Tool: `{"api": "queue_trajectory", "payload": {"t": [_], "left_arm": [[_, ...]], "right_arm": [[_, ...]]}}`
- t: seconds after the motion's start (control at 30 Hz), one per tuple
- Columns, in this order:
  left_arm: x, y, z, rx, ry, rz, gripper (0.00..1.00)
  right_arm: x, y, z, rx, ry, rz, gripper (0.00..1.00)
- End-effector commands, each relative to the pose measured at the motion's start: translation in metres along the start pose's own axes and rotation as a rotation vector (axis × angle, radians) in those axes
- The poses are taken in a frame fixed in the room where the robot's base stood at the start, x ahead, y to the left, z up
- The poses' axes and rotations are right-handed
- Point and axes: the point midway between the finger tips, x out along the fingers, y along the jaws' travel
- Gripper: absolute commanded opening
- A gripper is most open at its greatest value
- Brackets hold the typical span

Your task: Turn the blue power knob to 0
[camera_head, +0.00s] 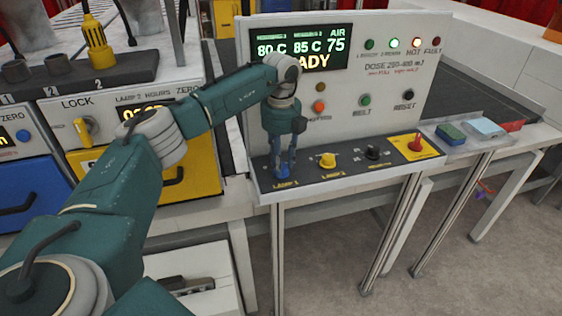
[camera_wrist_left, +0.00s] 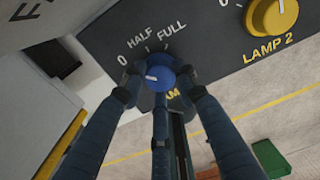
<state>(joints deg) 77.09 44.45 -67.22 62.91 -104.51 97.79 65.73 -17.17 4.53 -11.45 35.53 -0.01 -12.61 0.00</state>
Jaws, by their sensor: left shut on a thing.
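The blue power knob (camera_head: 282,173) is on the left end of the dark sloping strip of the control panel, above the label LAMP 1. In the left wrist view the blue knob (camera_wrist_left: 158,77) has a white mark on its left side, roughly towards the 0 side of the scale. The printed 0, HALF and FULL lie above it. My left gripper (camera_head: 284,160) points down at the knob and is shut on it. The fingers of my left gripper (camera_wrist_left: 160,92) surround the knob and cover part of its edge and label. My right gripper is not in view.
A yellow knob (camera_head: 328,160), a black knob (camera_head: 373,152) and a red switch (camera_head: 416,142) sit to the right on the strip. The upright panel (camera_head: 395,75) with display and buttons stands behind. Yellow (camera_head: 197,177) and blue drawers are at left.

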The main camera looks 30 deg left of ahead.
Motion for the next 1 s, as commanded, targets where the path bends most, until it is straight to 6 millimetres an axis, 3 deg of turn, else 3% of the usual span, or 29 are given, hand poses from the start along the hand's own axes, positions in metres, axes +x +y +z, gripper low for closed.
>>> {"api": "queue_trajectory", "payload": {"t": [0.37,0.4,0.5,0.83,1.0], "left_arm": [[-0.001,0.000,0.001,-0.007,-0.001,-0.002,0.04],[-0.001,0.000,0.001,-0.007,-0.001,-0.002,0.32],[-0.001,0.000,0.001,-0.007,-0.001,-0.002,0.49],[-0.004,0.000,0.001,-0.005,-0.001,-0.002,0.49],[-0.026,-0.001,0.001,-0.005,-0.003,-0.005,0.49]], "right_arm": [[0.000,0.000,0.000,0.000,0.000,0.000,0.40],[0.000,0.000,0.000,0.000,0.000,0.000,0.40],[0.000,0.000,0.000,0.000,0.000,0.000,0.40],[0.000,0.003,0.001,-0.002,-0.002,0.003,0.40],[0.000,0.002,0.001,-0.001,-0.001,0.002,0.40]]}}
